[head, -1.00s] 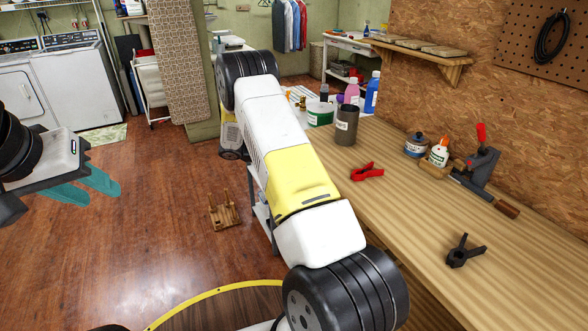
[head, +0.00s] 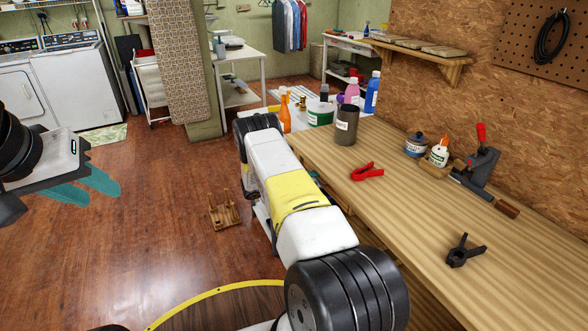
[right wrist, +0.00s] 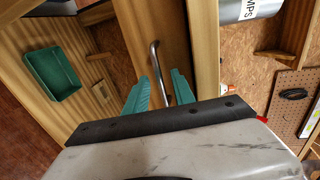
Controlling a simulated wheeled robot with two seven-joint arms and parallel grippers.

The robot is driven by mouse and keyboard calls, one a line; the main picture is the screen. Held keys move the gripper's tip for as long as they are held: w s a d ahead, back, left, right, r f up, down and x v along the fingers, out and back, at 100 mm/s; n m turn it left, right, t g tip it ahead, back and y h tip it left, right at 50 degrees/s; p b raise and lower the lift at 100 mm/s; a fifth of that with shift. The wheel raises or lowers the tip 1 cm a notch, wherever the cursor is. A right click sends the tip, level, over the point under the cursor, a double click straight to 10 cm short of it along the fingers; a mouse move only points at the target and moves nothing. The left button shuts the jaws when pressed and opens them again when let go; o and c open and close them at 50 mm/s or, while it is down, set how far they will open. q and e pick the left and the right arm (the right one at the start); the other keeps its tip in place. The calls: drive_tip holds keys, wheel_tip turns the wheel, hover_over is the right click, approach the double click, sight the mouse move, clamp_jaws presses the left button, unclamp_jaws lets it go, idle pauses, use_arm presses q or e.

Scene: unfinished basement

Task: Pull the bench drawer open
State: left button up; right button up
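The bench (head: 420,220) runs along the right of the head view; its drawer front is hidden there by my right arm. In the right wrist view the wooden drawer front (right wrist: 173,25) carries a bar-shaped metal handle (right wrist: 154,58). My right gripper (right wrist: 160,76) is open, its two teal fingers on either side of the handle's near part. I cannot tell whether they touch it. My left gripper (head: 90,190) is open and empty above the floor at the left, far from the bench.
A green tray (right wrist: 52,74) lies beside the drawer in the wrist view.

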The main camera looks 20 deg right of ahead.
drive_tip(key=shift+d, duration=0.25)
drive_tip(key=shift+c, duration=0.4)
clamp_jaws()
idle(0.9)
